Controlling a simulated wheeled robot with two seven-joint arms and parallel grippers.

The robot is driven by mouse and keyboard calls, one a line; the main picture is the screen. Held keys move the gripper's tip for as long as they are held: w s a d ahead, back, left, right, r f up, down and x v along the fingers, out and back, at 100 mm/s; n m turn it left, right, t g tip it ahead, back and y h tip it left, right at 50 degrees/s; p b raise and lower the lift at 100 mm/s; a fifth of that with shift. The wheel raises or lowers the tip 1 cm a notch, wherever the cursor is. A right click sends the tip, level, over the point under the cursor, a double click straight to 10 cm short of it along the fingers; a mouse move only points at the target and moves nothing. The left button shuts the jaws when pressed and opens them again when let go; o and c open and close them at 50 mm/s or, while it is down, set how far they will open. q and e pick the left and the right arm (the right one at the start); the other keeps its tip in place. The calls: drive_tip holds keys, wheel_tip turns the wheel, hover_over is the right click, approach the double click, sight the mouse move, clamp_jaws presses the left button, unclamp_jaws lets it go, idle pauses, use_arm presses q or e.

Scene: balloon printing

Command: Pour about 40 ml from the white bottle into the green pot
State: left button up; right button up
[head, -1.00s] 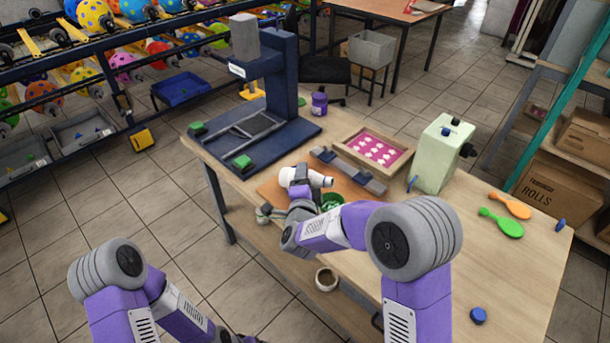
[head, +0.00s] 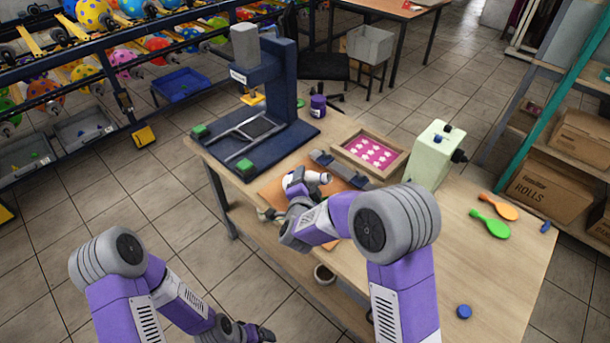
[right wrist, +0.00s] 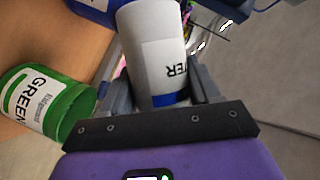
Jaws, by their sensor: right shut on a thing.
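The white bottle (head: 318,178) is tipped well over in the head view, its narrow end pointing right, above the orange-brown mat. My right gripper (head: 300,187) is shut around its body. In the right wrist view the white bottle (right wrist: 156,45) sits between the fingers, showing a blue band and a label ending in "TER". The green pot (right wrist: 48,103), labelled "GREEN", is to the left of the bottle there; my right arm hides it in the head view. Whether liquid flows cannot be seen. My left gripper (head: 260,334) is low at the bottom edge, its jaws unclear.
A blue press (head: 265,90) stands at the table's back left. A framed pink screen (head: 370,152), a pale green box (head: 436,155), a purple bottle (head: 317,106), orange and green paddles (head: 490,222) and a blue cap (head: 463,312) are on the table. The right front is mostly clear.

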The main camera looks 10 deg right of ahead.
drive_tip(key=shift+r, duration=0.25)
use_arm(q)
drive_tip(key=shift+r, duration=0.5)
use_arm(e)
drive_tip(key=shift+f, duration=0.15)
drive_tip(key=n+p, duration=0.1)
drive_tip(key=p, duration=0.2)
drive_tip(key=d+r+n+g+p, duration=0.1)
drive_tip(key=p, duration=0.1)
drive_tip(key=shift+s+r+n+g+h+p, duration=0.1)
drive_tip(key=shift+s+n+g+h+p, duration=0.2)
drive_tip(key=shift+s+p, duration=0.1)
drive_tip(key=shift+d, duration=0.1)
use_arm(q)
wheel_tip(320, 180, up, 6)
drive_tip(key=shift+f, duration=0.15)
use_arm(e)
drive_tip(key=shift+f, duration=0.2)
